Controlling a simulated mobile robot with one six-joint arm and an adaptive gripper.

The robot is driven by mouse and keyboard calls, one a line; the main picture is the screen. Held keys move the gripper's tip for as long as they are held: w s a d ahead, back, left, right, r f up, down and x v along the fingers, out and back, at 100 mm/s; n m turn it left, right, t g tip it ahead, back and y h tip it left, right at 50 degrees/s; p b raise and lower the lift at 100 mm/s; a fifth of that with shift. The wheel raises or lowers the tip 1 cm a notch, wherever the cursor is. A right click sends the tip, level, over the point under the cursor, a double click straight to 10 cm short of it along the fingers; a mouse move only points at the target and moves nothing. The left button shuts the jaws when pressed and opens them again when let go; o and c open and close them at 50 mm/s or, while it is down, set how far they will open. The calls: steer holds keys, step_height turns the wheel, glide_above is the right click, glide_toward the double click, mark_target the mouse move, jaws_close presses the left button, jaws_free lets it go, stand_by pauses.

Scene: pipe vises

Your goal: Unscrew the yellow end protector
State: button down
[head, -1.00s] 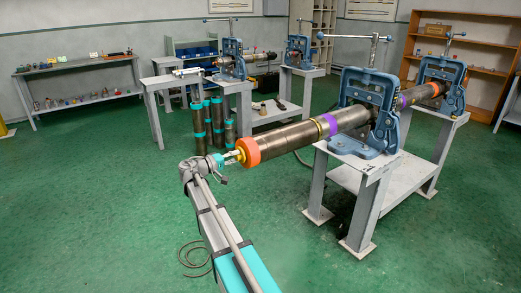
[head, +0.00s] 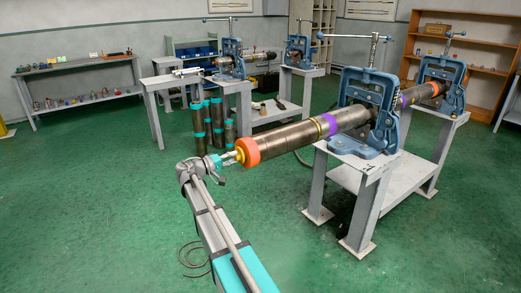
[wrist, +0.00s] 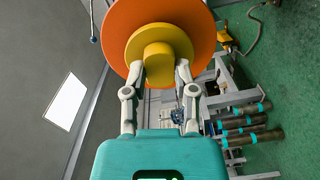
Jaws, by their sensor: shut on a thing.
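The yellow end protector (wrist: 160,42) fills the upper middle of the wrist view, a round flange with a smaller round knob. It sits at the centre of a larger orange disc (wrist: 201,22). My gripper (wrist: 159,74) has one finger on each side of the knob and is shut on it. In the head view the orange collar (head: 250,152) caps the near left end of a long steel pipe (head: 290,138). My gripper (head: 229,157) reaches it from the left, and only a little yellow (head: 239,154) shows between them.
The pipe is held in two blue vises (head: 368,112) on grey stands (head: 370,185). Short pipes with teal bands (head: 198,127) stand behind my gripper. A second vise bench (head: 238,100) is further back. The green floor around my arm is mostly clear.

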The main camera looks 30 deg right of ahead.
mark_target(235, 157)
steer(key=shift+a, duration=0.4)
steer(key=shift+a, duration=2)
steer(key=c, duration=0.9)
jaws_free()
steer(key=shift+o, duration=0.2)
steer(key=shift+a, duration=0.1)
steer(key=a, duration=1.2)
steer(key=shift+s, duration=0.25)
steer(key=shift+d, duration=0.1)
